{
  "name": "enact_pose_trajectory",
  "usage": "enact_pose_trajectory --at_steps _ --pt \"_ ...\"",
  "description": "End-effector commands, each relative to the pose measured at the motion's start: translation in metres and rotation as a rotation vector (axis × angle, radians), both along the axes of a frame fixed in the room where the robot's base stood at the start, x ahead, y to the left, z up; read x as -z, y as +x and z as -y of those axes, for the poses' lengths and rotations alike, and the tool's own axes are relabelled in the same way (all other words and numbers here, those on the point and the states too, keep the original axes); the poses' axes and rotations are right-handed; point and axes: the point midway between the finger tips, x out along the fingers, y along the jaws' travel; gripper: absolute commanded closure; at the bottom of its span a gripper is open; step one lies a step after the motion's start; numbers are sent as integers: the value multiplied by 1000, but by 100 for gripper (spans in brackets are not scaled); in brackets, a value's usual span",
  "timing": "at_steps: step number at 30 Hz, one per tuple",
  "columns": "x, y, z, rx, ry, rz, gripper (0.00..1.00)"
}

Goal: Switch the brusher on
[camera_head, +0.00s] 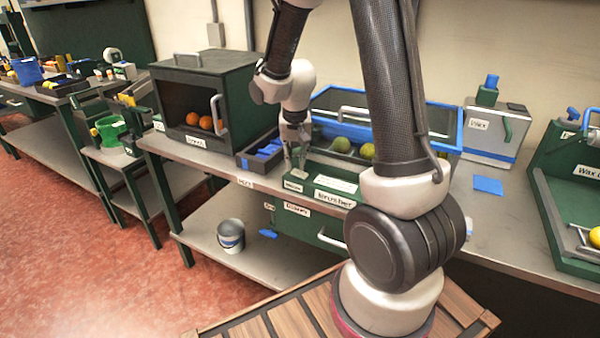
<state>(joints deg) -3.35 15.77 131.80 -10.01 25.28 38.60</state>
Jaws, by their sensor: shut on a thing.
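The brusher (333,197) is a green unit with white labels on the bench, with a blue-framed clear cover (440,118) behind it. Green fruits (342,145) lie under the cover, partly hidden by my arm. My gripper (296,168) points down at the left front end of the brusher, just above a small labelled green block (293,185). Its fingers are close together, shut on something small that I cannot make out. The brusher's switch is not clearly visible.
A dark tray of blue pieces (262,152) sits just left of my gripper. A dark box with oranges (206,123) stands further left. A labelled grey unit (493,130) and a blue cloth (488,185) are to the right. A bucket (231,236) stands on the lower shelf.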

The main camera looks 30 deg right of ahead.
Motion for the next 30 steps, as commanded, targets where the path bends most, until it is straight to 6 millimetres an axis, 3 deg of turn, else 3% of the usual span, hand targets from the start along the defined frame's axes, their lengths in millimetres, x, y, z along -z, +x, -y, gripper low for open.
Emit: enact_pose_trajectory --at_steps 30 --pt "12 0 0 0 -1 0 100"
